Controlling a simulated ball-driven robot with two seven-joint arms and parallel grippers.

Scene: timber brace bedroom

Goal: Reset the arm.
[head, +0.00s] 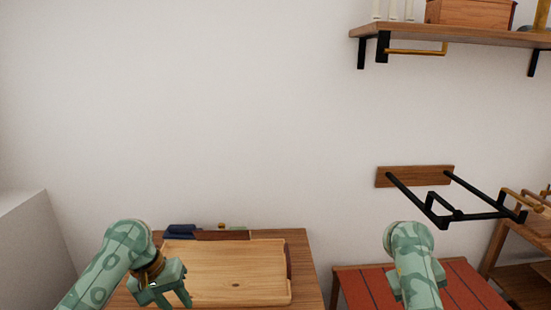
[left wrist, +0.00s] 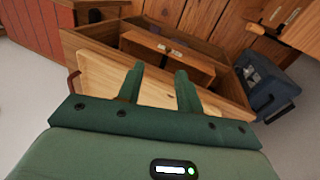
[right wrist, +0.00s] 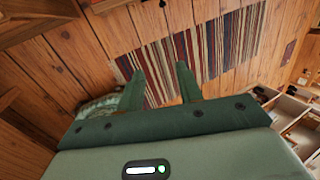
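My left gripper (head: 172,292) is above the front left part of a wooden board or tray (head: 235,270) on a wooden table. In the left wrist view the two fingers of my left gripper (left wrist: 160,90) are apart with nothing between them. My right arm (head: 412,262) is raised over a red slatted surface; its gripper is hidden in the head view. In the right wrist view the right gripper (right wrist: 160,88) has its fingers apart and empty, with a striped rug (right wrist: 200,50) and wooden floor beyond.
A wall shelf (head: 460,36) with black brackets is at the upper right. A black metal wall frame (head: 450,213) juts out on the right. A red slatted bench (head: 465,285) stands below it. A dark blue item (head: 181,231) lies behind the board. The wall between is bare.

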